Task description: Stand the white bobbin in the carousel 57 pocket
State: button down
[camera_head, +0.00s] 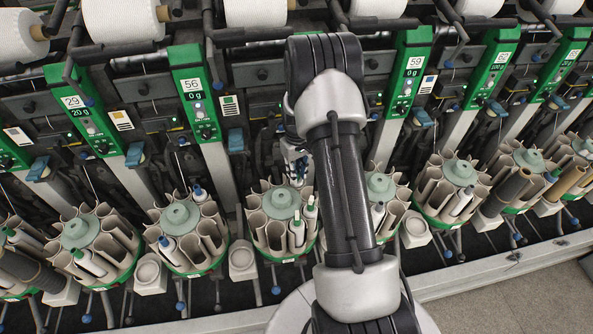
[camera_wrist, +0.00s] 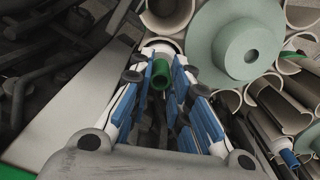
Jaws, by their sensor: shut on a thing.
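The white bobbin shows in the wrist view only as its green top (camera_wrist: 161,76); its body below is hidden. My gripper (camera_wrist: 163,80) has its blue-padded fingers closed around this top, beside a pale curved pocket wall at the carousel's outer edge. In the head view my gripper (camera_head: 294,165) is at the far side of a carousel (camera_head: 281,203) with a grey-green hub, and the bobbin cannot be made out. The hub (camera_wrist: 250,42) fills the upper right of the wrist view. I cannot tell how deep the bobbin sits. The carousel's number is hidden behind my arm.
More carousels stand on either side, one at left (camera_head: 180,218) and one at right (camera_head: 460,172), several holding tipped bobbins. Green panels (camera_head: 195,90) and machine rods stand close behind. In the wrist view a blue-tipped bobbin (camera_wrist: 290,158) stands at lower right.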

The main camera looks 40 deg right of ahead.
jog(key=c, duration=1.4)
grip_release()
notch_tip(320, 180, up, 12)
jog(key=shift+r, duration=0.1)
